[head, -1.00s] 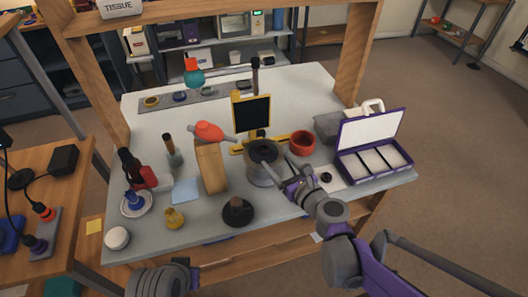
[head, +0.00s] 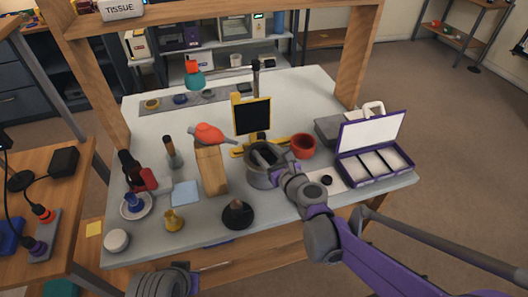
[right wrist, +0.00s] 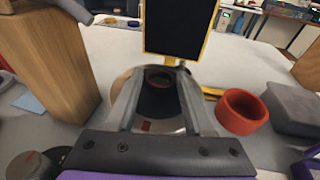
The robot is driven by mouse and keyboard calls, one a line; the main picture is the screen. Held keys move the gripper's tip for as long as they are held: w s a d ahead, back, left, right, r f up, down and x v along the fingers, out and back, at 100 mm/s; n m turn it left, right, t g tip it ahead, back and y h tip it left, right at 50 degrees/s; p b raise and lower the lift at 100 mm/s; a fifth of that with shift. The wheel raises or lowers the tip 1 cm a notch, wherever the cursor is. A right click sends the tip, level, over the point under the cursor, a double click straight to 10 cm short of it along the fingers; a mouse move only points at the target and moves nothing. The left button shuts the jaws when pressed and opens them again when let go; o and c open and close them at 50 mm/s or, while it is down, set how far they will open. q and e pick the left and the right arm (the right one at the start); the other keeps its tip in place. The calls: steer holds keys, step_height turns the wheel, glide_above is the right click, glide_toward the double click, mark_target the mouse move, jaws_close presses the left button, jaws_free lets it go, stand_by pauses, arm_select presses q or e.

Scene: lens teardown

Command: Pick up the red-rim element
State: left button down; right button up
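A grey round lens holder (head: 258,179) stands near the middle of the workbench. In the right wrist view it shows as a round body (right wrist: 175,125) with a dark inside and small red marks. I cannot tell clearly which part is the red-rim element; a dark disc with a reddish edge (right wrist: 160,76) shows between the fingers. My right gripper (head: 264,156) is over the holder's top, pointing down into it. In the right wrist view its two fingers (right wrist: 163,104) are spread apart with a gap between them. My left gripper is out of view; only my left arm shows at the bottom.
A red bowl (head: 303,147) stands right of the holder, and a black screen in a yellow frame (head: 252,116) behind it. A wooden block (head: 211,169) stands to the left. A purple case (head: 376,174) with compartments lies open at right. A dark cone-shaped item (head: 238,214) is in front.

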jaws_close()
steer(key=shift+r, duration=0.15)
